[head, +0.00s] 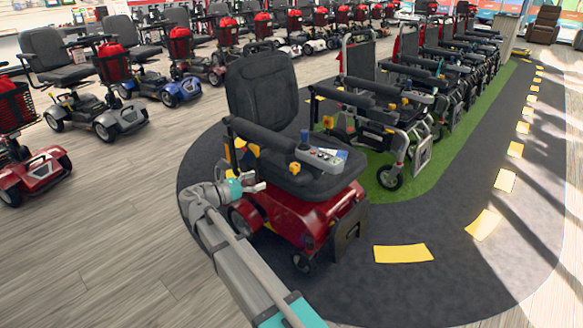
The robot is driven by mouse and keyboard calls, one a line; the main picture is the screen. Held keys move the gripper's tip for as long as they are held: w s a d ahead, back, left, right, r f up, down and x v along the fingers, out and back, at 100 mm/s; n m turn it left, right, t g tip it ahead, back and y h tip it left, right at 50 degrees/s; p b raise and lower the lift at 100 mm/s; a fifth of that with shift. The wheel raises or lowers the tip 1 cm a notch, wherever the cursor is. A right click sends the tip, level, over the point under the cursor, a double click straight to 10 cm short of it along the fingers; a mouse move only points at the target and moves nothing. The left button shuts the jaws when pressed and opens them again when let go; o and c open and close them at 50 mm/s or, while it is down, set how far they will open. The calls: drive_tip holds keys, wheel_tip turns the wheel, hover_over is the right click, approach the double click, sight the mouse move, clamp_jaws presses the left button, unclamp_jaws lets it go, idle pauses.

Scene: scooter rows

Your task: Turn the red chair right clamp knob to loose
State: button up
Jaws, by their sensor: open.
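The red chair (308,212) is a powered chair with a black seat and back and a red base, standing in the middle of the view. My gripper (259,183) is open beside the near side of the seat, left of the front knob and below the armrest. It looks empty; contact with the chair cannot be told.
Grey-framed chairs (390,125) stand in a row behind on a green strip (425,180). Scooters with red baskets (112,68) line the left and back. The wooden floor (110,235) at left and the dark path (450,260) with yellow markers at right are clear.

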sight(295, 164)
drive_tip(key=shift+d, duration=0.1)
drive_tip(key=x, duration=1.3)
drive_tip(key=shift+w+d, duration=0.2)
drive_tip(key=shift+w, duration=0.05)
drive_tip(key=shift+c, duration=0.3)
